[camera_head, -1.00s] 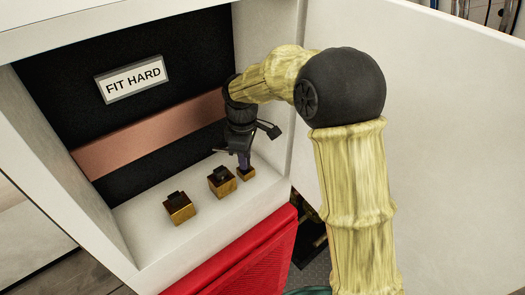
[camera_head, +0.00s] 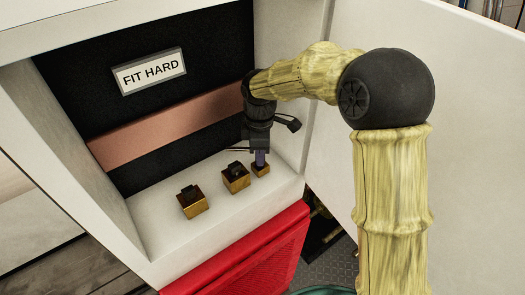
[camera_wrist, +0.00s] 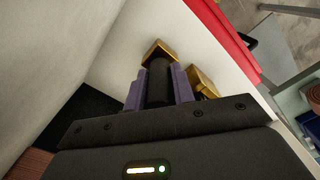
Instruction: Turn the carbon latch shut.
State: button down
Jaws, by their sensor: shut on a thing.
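Three brass blocks with dark latch pieces stand in a row on the white shelf of the cabinet. The rightmost brass block (camera_head: 261,171) is under my gripper (camera_head: 260,158), which points down at it. In the wrist view, the purple fingers are shut on a black, rounded latch handle (camera_wrist: 158,80) in front of its brass block (camera_wrist: 160,50). I take this handle to be the carbon latch; no label on it shows. Its turn angle is mostly hidden by the fingers. The middle latch (camera_head: 236,177) and left latch (camera_head: 192,201) are untouched by my gripper.
A sign reading "FIT HARD" (camera_head: 149,71) hangs on the black back panel, above a copper-coloured band (camera_head: 165,130). The cabinet's white side wall (camera_head: 316,80) is close to the right of my gripper. A red panel (camera_head: 245,260) lies below the shelf.

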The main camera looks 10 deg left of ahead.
jog(key=shift+r, duration=0.15)
jog(key=c, duration=1.2)
grip_release()
jog(key=shift+o, duration=0.2)
notch_tip(320, 180, up, 12)
jog(key=b, duration=0.3)
